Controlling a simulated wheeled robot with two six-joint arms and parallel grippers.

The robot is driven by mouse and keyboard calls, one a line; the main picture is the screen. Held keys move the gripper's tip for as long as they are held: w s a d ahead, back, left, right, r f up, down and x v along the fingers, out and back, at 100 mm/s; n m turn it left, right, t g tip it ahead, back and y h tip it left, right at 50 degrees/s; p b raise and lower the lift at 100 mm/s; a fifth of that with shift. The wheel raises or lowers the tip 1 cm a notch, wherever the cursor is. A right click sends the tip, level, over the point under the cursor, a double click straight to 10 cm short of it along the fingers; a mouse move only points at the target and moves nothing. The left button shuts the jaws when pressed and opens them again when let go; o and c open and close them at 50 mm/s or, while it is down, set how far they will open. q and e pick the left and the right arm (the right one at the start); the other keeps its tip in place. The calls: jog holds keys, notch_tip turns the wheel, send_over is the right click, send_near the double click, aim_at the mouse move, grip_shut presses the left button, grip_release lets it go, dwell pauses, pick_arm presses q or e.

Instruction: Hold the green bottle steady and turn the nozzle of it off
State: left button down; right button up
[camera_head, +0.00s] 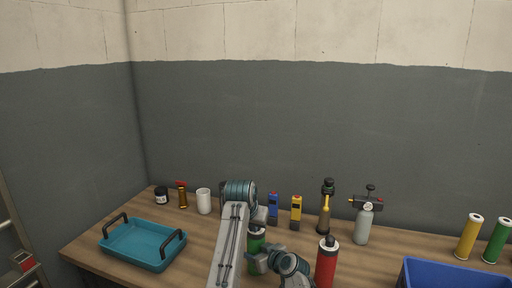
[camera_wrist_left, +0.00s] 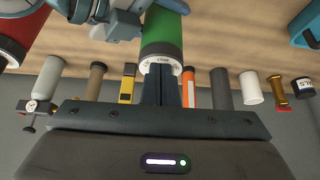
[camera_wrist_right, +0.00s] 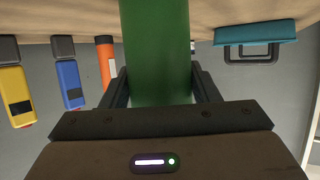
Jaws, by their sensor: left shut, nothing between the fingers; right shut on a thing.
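The green bottle (camera_head: 257,240) stands upright near the table's front, partly covered by my arms in the head view. My right gripper (camera_wrist_right: 160,85) is shut on the body of the green bottle (camera_wrist_right: 156,40), one finger on each side. My left gripper (camera_wrist_left: 168,72) is shut and empty at the bottle's top. In the left wrist view its fingers lie across the white lettered collar of the green bottle (camera_wrist_left: 164,36). The nozzle is hidden behind these fingers, so its setting and whether they touch it cannot be told.
A red bottle (camera_head: 326,264) stands close on the right. A teal tray (camera_head: 140,262) is at the left and a blue crate (camera_head: 455,272) at the right. A white cup (camera_head: 204,203), a yellow box (camera_head: 296,209) and a grey bottle with gauge (camera_head: 363,225) stand along the back.

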pick_arm(q)
jog(key=shift+w+a, duration=0.1)
jog(key=shift+w, duration=0.15)
dwell(0.4)
jog(key=shift+s, duration=0.15)
notch_tip(320, 180, up, 6)
jog(key=shift+s, duration=0.25)
dwell(0.4)
jog(key=shift+a, duration=0.1)
pick_arm(e)
jog(key=o, duration=1.3)
jog(key=shift+c, duration=0.2)
